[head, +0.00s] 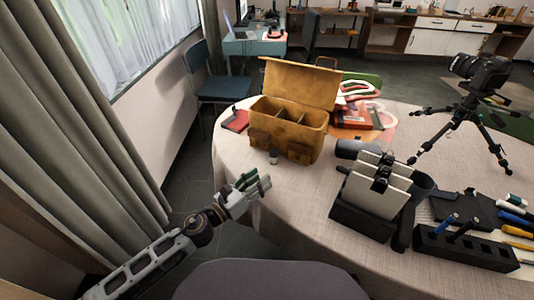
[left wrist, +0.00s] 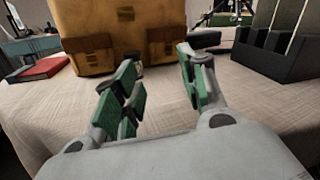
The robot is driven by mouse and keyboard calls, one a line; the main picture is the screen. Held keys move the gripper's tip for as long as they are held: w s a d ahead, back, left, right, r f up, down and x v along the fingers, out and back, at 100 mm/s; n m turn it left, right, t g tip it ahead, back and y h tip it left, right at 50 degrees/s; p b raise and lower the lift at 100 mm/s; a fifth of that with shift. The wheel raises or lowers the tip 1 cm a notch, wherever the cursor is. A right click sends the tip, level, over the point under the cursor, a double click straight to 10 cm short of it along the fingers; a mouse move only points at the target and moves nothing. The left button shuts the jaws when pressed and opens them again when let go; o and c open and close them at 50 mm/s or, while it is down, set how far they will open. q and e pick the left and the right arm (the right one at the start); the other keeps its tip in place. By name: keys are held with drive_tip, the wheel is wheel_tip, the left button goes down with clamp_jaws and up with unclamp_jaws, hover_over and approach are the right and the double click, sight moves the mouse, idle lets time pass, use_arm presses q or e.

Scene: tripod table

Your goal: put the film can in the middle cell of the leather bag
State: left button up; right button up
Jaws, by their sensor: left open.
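The film can (head: 273,157) is a small grey cylinder standing on the table, just in front of the leather bag. The tan leather bag (head: 290,148) is open with its lid raised at the back, and dividers split its inside into cells. The bag's front with buckled pockets fills the upper part of the left wrist view (left wrist: 92,30). My left gripper (head: 254,183) is open and empty at the table's near left edge, short of the film can.
A red notebook (head: 235,120) lies left of the bag. A black holder with grey plates (head: 372,190) stands to the right. A camera on a tripod (head: 470,110) and a black tool rack (head: 465,247) are farther right. The cloth before the bag is mostly free.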

sight(271, 155)
use_arm(q)
drive_tip(key=shift+w+a+t+y, duration=0.5)
drive_tip(key=shift+w+a+y, duration=0.2)
drive_tip(key=shift+a, duration=0.1)
drive_tip(key=shift+w+a+f+y, duration=0.15)
drive_tip(key=shift+w+a+y, duration=0.15)
drive_tip(key=shift+a, duration=0.2)
drive_tip(key=shift+w+a+m, duration=0.1)
drive_tip(key=shift+m, duration=0.5)
use_arm(e)
drive_tip(key=shift+w+a, duration=0.15)
drive_tip(key=shift+w, duration=0.45)
use_arm(q)
drive_tip(key=shift+w, duration=0.15)
drive_tip(key=shift+x, duration=3.2)
drive_tip(key=shift+w+d, duration=0.35)
drive_tip(key=shift+w, duration=0.15)
drive_tip(key=shift+w+d, duration=0.2)
drive_tip(key=shift+w, duration=0.1)
use_arm(e)
drive_tip(key=shift+w+f+t, duration=0.1)
drive_tip(key=shift+f+t, duration=0.1)
drive_tip(key=shift+t, duration=0.1)
use_arm(q)
drive_tip(key=shift+w+d, duration=0.1)
use_arm(e)
drive_tip(key=shift+s+f, duration=0.2)
drive_tip(key=shift+s, duration=0.1)
